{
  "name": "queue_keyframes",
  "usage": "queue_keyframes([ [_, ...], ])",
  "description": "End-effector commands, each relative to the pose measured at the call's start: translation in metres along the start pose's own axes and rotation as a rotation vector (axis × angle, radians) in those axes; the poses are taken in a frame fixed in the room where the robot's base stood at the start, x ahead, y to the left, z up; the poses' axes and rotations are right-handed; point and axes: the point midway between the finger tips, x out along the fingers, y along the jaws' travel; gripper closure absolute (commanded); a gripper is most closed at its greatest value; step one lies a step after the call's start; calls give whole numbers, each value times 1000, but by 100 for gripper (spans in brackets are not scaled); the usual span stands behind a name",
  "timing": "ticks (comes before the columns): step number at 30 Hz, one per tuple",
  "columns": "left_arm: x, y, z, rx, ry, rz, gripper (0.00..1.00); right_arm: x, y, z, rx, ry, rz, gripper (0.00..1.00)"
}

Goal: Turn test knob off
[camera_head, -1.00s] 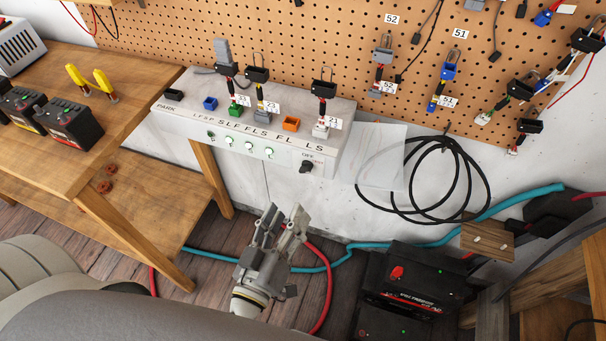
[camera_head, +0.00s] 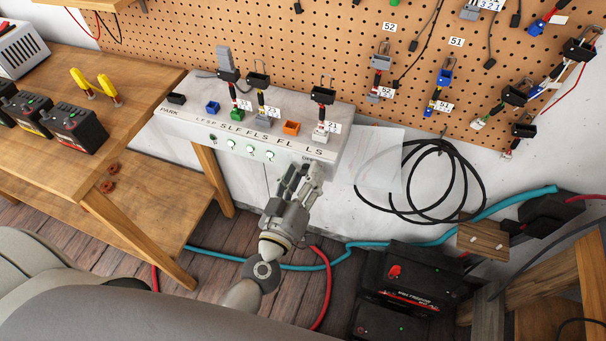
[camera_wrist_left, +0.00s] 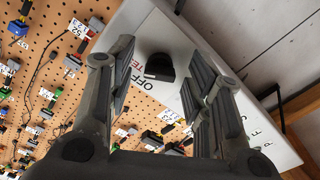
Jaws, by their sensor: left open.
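The black test knob (camera_wrist_left: 159,67) shows in the left wrist view on the white front face of the test panel (camera_wrist_left: 222,64), beside OFF and red TEST lettering. I cannot tell which mark it points at. My left gripper (camera_head: 304,169) is open in front of the panel's right end. In the left wrist view its two fingers stand either side of the knob, with the knob between them in the picture. Whether they touch it I cannot tell. In the head view the gripper hides the knob. My right gripper is not in view.
The panel top (camera_head: 180,113) holds several connectors, and lit green buttons (camera_head: 251,149) line its front. A paper sheet (camera_head: 379,158) and black cable loops (camera_head: 468,180) hang to the right. A black battery unit (camera_head: 408,278) stands below right. A wooden bench (camera_head: 136,128) is at left.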

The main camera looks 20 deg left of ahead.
Motion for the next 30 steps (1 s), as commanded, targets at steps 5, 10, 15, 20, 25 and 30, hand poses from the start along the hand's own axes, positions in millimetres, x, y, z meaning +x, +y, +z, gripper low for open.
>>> queue_keyframes([
  [5,1,0,0,0,0,0,54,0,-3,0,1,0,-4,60],
  [10,1,0,0,0,1,0,63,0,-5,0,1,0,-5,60],
  [15,1,0,0,0,1,0,84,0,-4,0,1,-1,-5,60],
  [20,1,0,0,0,1,-1,100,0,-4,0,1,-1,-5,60],
  [25,1,0,0,-7,1,-1,100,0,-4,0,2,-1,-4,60],
  [30,1,0,-1,-49,1,0,100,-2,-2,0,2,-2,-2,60],
])
